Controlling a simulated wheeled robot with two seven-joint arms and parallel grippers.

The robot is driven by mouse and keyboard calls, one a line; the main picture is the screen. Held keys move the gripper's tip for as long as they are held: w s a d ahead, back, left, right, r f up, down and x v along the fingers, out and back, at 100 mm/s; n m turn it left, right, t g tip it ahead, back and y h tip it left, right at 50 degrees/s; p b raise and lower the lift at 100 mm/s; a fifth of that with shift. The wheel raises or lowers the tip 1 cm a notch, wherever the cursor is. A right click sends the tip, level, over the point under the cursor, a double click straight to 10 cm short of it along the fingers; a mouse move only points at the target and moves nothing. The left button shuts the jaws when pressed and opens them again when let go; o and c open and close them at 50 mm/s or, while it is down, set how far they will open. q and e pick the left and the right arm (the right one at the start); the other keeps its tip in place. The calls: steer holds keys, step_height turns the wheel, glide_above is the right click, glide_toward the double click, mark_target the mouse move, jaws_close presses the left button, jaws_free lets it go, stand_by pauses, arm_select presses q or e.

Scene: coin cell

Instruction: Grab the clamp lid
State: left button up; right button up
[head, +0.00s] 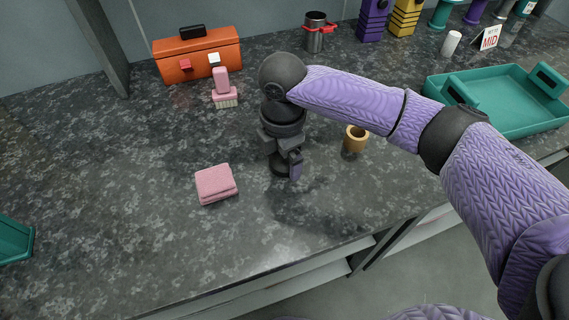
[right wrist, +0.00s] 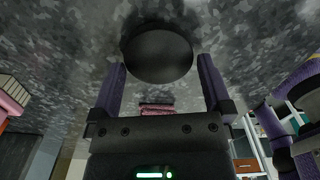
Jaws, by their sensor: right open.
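A dark, round, disc-topped piece, which looks like the clamp lid (right wrist: 158,56), shows large in the right wrist view, just past and between the fingertips. In the head view only a dark part of it (head: 279,169) shows, low beneath my right gripper. In the right wrist view the gripper (right wrist: 160,68) has one finger on either side of the disc. I cannot tell whether they touch it. My left gripper is not in view.
A folded pink cloth (head: 216,184) lies left of the gripper, and a small gold cup (head: 355,139) stands to its right. A pink brush (head: 223,90) and an orange toolbox (head: 198,60) are behind. A teal tray (head: 500,108) is at the right.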

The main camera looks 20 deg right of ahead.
steer(key=shift+f, duration=0.55)
steer(key=shift+r, duration=0.2)
steer(key=shift+c, duration=0.4)
steer(key=c, duration=0.9)
